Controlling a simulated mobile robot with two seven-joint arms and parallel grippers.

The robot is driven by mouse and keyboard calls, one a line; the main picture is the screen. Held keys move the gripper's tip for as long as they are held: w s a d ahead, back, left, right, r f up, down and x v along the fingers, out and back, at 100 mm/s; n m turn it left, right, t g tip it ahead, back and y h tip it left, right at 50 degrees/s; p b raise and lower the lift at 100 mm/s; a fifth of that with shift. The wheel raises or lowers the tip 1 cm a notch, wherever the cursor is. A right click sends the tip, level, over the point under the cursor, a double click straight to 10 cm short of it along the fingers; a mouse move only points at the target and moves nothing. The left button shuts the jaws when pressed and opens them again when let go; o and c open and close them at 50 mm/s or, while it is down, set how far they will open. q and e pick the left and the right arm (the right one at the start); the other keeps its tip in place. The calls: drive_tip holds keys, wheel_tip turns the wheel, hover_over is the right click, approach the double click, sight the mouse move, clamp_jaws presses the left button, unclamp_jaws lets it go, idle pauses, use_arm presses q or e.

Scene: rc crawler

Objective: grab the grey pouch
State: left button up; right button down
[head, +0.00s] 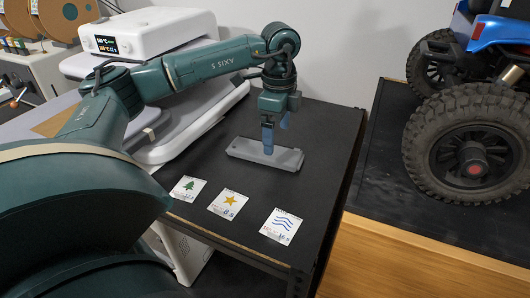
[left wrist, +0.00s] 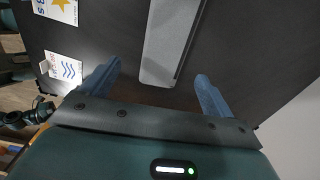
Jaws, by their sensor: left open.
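The grey pouch (head: 250,151) is a long, flat, pale grey piece lying on the black table top (head: 325,125). My left gripper (head: 270,142) points down over the middle of it, its blue fingers apart. In the left wrist view the pouch (left wrist: 170,42) runs from the top edge down between the two open fingers of my left gripper (left wrist: 159,72), with a gap on both sides. Whether the fingertips reach down to its level cannot be told. My right gripper is in neither view.
Three cards lie near the table's front: tree (head: 188,189), star (head: 228,203) and waves (head: 281,226). A white machine (head: 190,95) stands behind left. To the right, past a gap, a large-wheeled blue vehicle (head: 470,150) stands on another black surface.

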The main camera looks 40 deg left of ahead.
sight(278, 153)
use_arm(q)
drive_tip(key=f, duration=0.5)
drive_tip(key=shift+w+a+f+p, duration=0.1)
drive_tip(key=shift+w+f+p, duration=0.2)
drive_tip(key=shift+w+p, duration=0.1)
drive_tip(key=c, duration=1.1)
